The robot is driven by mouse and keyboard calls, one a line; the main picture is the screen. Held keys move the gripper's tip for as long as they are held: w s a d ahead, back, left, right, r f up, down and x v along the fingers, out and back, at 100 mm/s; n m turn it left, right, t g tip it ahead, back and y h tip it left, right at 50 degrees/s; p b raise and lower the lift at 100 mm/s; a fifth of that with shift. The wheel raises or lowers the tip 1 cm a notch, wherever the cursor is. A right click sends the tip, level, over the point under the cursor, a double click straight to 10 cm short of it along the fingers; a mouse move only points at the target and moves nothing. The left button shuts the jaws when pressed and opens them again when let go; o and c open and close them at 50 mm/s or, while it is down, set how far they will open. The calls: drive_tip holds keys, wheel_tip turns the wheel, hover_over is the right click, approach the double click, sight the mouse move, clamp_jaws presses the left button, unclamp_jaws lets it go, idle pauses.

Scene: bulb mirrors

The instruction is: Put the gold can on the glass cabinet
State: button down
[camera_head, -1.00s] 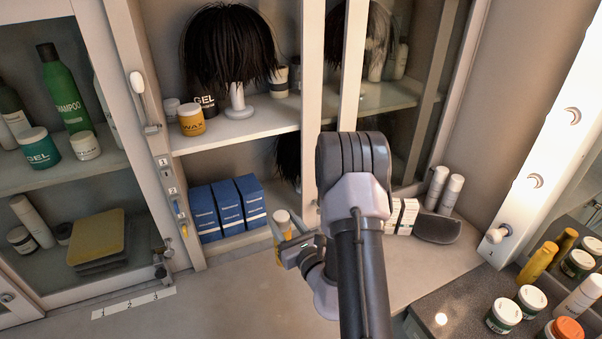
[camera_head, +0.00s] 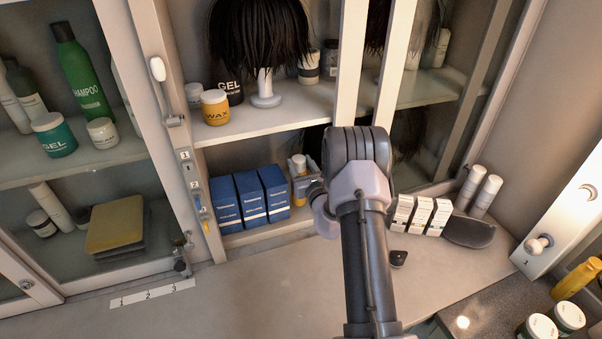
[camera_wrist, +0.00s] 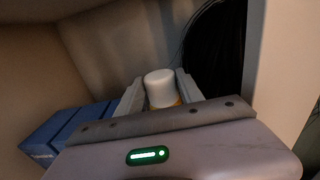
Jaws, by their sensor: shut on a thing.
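The gold can (camera_head: 300,184) has a white cap and is upright just right of the blue boxes, at the lower shelf compartment. My gripper (camera_head: 304,182) is shut on it. In the wrist view the white cap of the gold can (camera_wrist: 160,86) stands between the two fingers of my gripper (camera_wrist: 160,92), with a sliver of gold below it. I cannot tell whether the can's base touches the shelf. A glass-fronted cabinet (camera_head: 85,175) at the left holds bottles and jars. Another glazed section (camera_head: 430,90) is behind my arm at the right.
Several blue boxes (camera_head: 248,198) stand close left of the can. The upper shelf (camera_head: 240,122) holds a wig on a stand, a wax jar (camera_head: 215,107) and a gel jar. White boxes (camera_head: 421,215) and a dark case (camera_head: 468,231) sit right of my arm. The front counter is mostly clear.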

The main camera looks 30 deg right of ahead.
sight(301, 174)
drive_tip(key=shift+f+b, duration=0.35)
drive_tip(key=shift+f, duration=1.45)
drive_tip(key=c, duration=0.7)
unclamp_jaws()
drive_tip(key=shift+c, duration=0.2)
drive_tip(key=shift+r, duration=0.1)
